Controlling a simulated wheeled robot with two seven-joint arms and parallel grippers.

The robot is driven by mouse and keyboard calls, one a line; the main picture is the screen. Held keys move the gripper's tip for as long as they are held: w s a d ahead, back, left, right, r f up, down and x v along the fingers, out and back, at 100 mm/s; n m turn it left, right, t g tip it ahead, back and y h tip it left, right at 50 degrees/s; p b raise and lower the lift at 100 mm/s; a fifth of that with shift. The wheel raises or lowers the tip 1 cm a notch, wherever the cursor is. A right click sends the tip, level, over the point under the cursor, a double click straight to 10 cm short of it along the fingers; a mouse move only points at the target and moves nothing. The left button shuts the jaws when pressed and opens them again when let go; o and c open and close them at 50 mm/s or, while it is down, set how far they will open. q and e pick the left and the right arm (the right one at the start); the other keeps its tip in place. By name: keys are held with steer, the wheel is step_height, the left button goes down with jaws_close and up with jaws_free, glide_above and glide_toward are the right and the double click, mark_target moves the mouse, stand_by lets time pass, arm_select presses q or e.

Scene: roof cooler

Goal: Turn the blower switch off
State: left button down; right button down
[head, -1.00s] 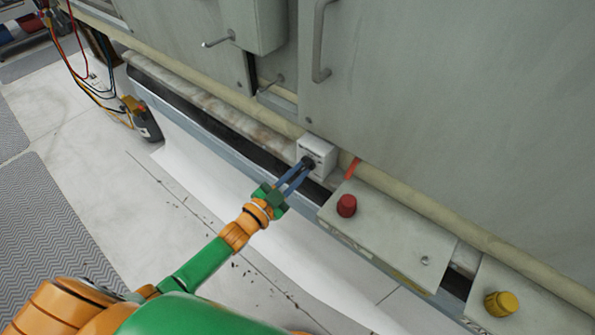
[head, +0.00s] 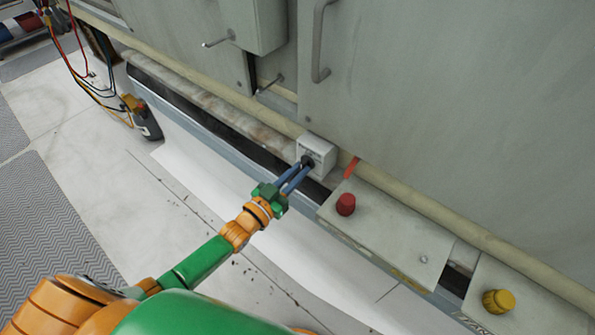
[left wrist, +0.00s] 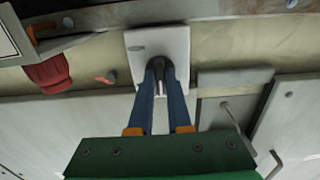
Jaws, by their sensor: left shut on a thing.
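The blower switch is a small white box (head: 321,151) with a dark knob (head: 307,161) on its front, fixed low on the grey cabinet. The white box also shows in the left wrist view (left wrist: 176,48), upper middle. My left gripper (head: 304,166) reaches the box from the lower left, its blue fingers shut on the dark knob. In the left wrist view the fingertips (left wrist: 159,66) meet at the box face and hide most of the knob. The knob's setting cannot be read. My right gripper is not in view.
A red knob (head: 346,204) sits on a panel (head: 385,238) right of the box, and a yellow knob (head: 498,302) sits further right. An orange-red tab (head: 352,168) is close beside the box. Cabinet handles (head: 318,40) stick out above. The floor at left is mostly clear.

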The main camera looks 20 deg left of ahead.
arm_select(q)
steer(key=shift+f, duration=0.1)
steer(key=c, duration=0.9)
jaws_free()
steer(key=shift+o, duration=0.2)
steer(key=shift+s, duration=0.15)
steer(key=v, duration=0.7)
steer(key=shift+p, duration=0.3)
steer(key=s+a+f+n+g+y+p, duration=0.1)
steer(key=s+a+f+g+y+p, duration=0.15)
steer(key=s+f+g, duration=0.55)
steer(key=s+a+f+n+g+y+p, duration=0.1)
steer(key=s+a+f+y+p, duration=0.3)
steer(key=f, duration=0.8)
steer(key=s+d+f+g, duration=0.2)
steer(key=s+f+g, duration=0.1)
steer(key=s, duration=0.6)
steer(key=s+d+f+g+b, duration=0.1)
steer(key=s+d+f+g, duration=0.1)
steer(key=s, duration=0.8)
steer(key=shift+s+f+g, duration=0.25)
steer(key=shift+f+g, duration=0.5)
steer(key=shift+g, duration=0.25)
